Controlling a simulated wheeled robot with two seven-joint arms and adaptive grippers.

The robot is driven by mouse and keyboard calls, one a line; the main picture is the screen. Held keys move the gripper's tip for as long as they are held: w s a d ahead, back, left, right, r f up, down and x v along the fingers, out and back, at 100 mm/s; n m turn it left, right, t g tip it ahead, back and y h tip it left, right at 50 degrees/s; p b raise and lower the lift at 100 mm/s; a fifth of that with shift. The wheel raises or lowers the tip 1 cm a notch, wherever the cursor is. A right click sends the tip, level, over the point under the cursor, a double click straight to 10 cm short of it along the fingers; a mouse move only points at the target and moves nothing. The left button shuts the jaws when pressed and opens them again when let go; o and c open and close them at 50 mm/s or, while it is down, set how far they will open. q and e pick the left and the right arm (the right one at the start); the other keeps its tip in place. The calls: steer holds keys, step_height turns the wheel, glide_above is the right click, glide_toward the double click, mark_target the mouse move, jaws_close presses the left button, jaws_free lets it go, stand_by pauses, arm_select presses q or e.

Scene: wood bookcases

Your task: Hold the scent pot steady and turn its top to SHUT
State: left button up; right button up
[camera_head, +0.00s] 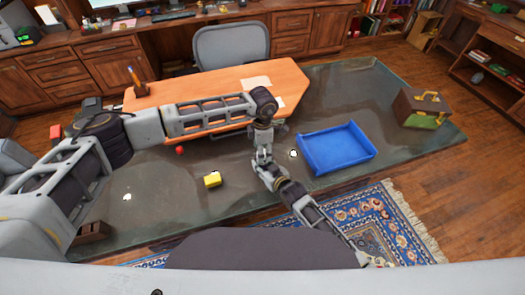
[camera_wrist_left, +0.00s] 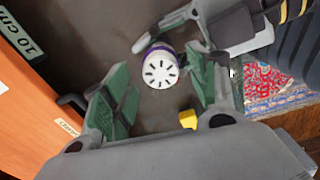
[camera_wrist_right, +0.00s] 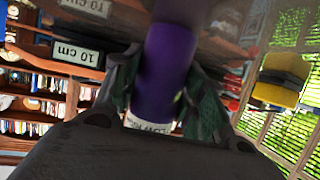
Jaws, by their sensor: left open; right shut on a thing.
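The scent pot has a purple body and a white round top with dark slots. In the left wrist view its top (camera_wrist_left: 160,72) faces the camera. My left gripper (camera_wrist_left: 164,88) is open, its green pads on either side of the top with a gap visible. My right gripper (camera_wrist_right: 163,92) is shut on the purple body (camera_wrist_right: 168,65), which fills the space between its fingers in the right wrist view. A white band with lettering (camera_wrist_right: 150,126) shows there, but I cannot read it fully. In the head view the grippers (camera_head: 263,160) meet and mostly hide the pot.
A blue tray (camera_head: 314,161) lies right of the grippers on the dark table. A yellow block (camera_head: 212,180) and red ball (camera_head: 180,150) lie left. An orange wooden surface (camera_head: 205,83) lies behind.

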arm_select(q)
step_height(320, 180, up, 11)
steer(key=shift+f, duration=0.2)
stand_by(0.3)
arm_select(e)
steer(key=o, duration=1.2)
steer(key=shift+s, duration=0.15)
steer(key=shift+v, duration=5.85)
steer(key=shift+d+r, duration=0.1)
